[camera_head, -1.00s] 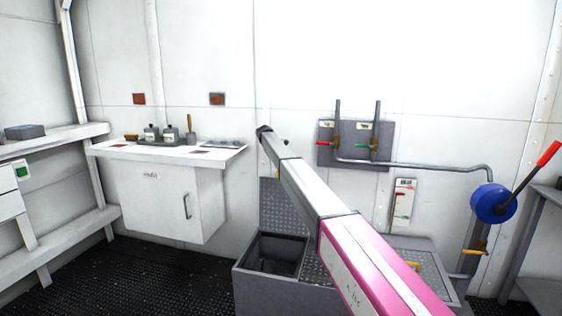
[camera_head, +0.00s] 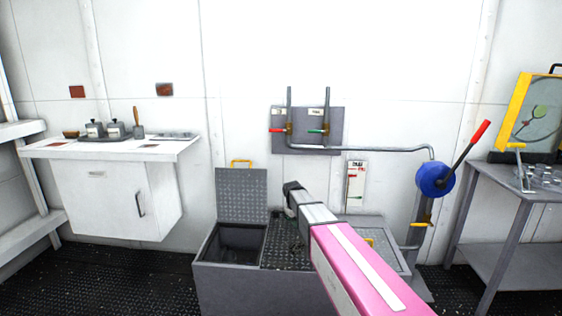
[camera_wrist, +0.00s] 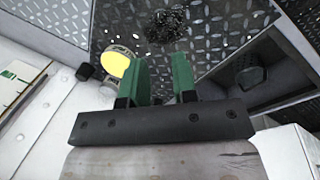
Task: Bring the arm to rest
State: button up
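My arm reaches from the bottom right of the head view toward a grey chest. Its dark end, with my gripper (camera_head: 292,188), is above the chest's tread-plate top. In the wrist view, the two green fingers of my gripper (camera_wrist: 160,78) stand apart, with nothing seen between them. A dark tangled clump (camera_wrist: 168,22) lies on the tread plate beyond the fingertips. A round yellow-faced thing (camera_wrist: 116,62) is just left of the fingers; I cannot tell what it is.
The chest (camera_head: 240,288) has an open bin at left under a raised lid (camera_head: 242,193). A wall panel (camera_head: 335,130) with levers and a pipe is behind. A white cabinet (camera_head: 115,200) stands left; a grey table (camera_head: 520,180) stands right.

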jog(key=s+d+f+m+y, duration=0.1)
jog(key=s+d, duration=0.4)
jog(key=s, duration=0.9)
jog(key=s+d+f+m+y, duration=0.1)
jog(key=s+d+f+m, duration=0.2)
jog(key=s, duration=1.2)
jog(key=d+m, duration=0.3)
jog(key=shift+f+g, duration=0.15)
jog(key=shift+g, duration=0.25)
